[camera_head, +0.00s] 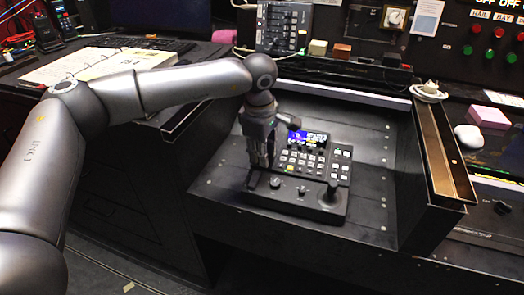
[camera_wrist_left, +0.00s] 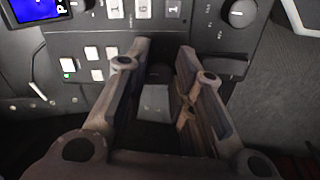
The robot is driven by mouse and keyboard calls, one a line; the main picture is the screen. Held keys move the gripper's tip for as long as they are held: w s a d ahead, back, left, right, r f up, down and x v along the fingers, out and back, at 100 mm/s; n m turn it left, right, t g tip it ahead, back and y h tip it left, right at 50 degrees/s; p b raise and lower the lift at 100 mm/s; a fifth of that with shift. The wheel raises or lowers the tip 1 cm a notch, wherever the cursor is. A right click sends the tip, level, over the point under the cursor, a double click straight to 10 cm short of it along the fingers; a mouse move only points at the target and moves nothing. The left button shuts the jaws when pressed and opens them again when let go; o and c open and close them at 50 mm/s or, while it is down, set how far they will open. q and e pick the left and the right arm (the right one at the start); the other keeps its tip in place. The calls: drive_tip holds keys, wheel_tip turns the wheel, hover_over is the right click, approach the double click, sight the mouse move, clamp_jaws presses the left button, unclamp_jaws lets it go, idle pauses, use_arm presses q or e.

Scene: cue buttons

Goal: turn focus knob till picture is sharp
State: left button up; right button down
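A dark control panel (camera_head: 330,207) lies on the console shelf, with rows of keys and a joystick (camera_head: 331,190). A small blue screen (camera_head: 311,137) is at its top; its corner also shows in the left wrist view (camera_wrist_left: 38,10). Small knobs (camera_head: 301,190) line the panel's front; a dark round knob (camera_wrist_left: 237,12) shows at the wrist view's upper right. I cannot tell which is the focus knob, nor how sharp the picture is. My left gripper (camera_head: 262,163) points down over the panel's left part. Its fingers (camera_wrist_left: 164,46) are apart, with no held object clearly visible between them. My right gripper is out of view.
A raised brown-edged channel (camera_head: 440,150) bounds the shelf on the right. An open binder (camera_head: 85,68) lies on the desk at left. A grey keypad box (camera_head: 284,27) stands behind. The shelf right of the panel is clear.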

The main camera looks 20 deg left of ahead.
use_arm(q)
drive_tip(key=o, duration=0.3)
wheel_tip(320, 180, up, 12)
drive_tip(key=s, duration=0.1)
drive_tip(key=shift+s, duration=0.35)
drive_tip(key=shift+f, duration=0.1)
idle(0.4)
